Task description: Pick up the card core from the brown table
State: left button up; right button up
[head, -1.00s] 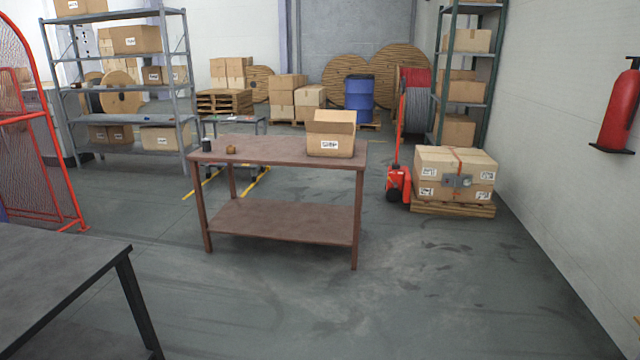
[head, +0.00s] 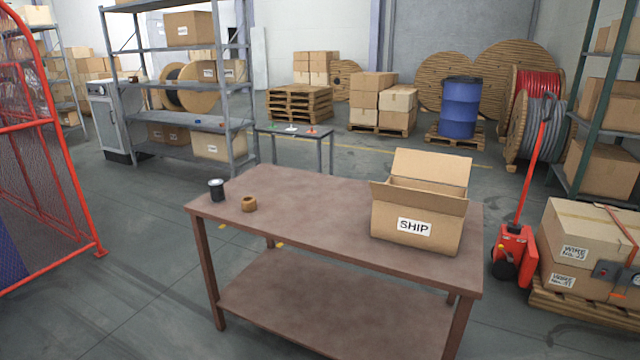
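The brown table (head: 310,203) stands ahead of me in the head view, with a lower shelf. A small brown ring-shaped piece, which looks like the card core (head: 249,204), sits on the left part of its top near the front edge. A dark spool-like cylinder (head: 217,190) stands just left of it. An open cardboard box marked SHIP (head: 415,210) stands on the right part of the table. Neither of my grippers shows in the head view.
A red mesh guard (head: 50,150) stands at the left. A red pallet jack (head: 514,250) and a pallet with boxes (head: 585,245) stand right of the table. A small grey table (head: 295,133) and a shelf rack (head: 180,90) are behind. The table's middle is clear.

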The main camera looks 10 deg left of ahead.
aim_at(248, 203)
jog(key=u, duration=0.25)
jog(key=i, duration=2.25)
jog(key=u, duration=0.25)
